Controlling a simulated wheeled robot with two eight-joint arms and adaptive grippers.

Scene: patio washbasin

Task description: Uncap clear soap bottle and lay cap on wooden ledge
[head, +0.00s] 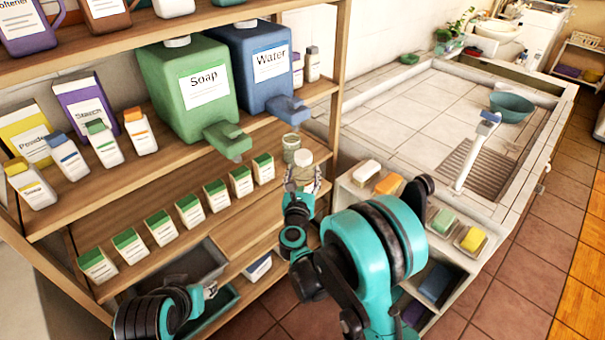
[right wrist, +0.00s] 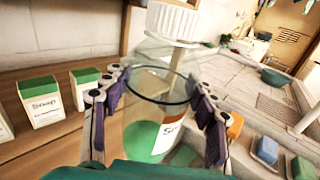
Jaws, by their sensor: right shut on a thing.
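The clear soap bottle (right wrist: 163,100) holds green liquid and has a Soap label, partly hidden by a finger. Its white ribbed cap (right wrist: 172,20) sits at the top, and the bottle looks slightly tilted in the right wrist view. In the head view the cap (head: 303,158) shows just above my right gripper (head: 302,190). In the right wrist view my right gripper (right wrist: 158,95) has its fingers on both sides of the bottle, shut on it. The wooden ledge (head: 235,232) of the shelf is left of the bottle. My left gripper (head: 208,291) is low at the left, its fingers unclear.
Several green-topped soap boxes (head: 190,210) line the lower shelf. A green Soap jug (head: 190,90) and a blue Water jug (head: 262,75) stand above. A small jar (head: 290,146) is near the bottle. The tiled basin (head: 420,115) is at right, with soap bars (head: 388,184) in front.

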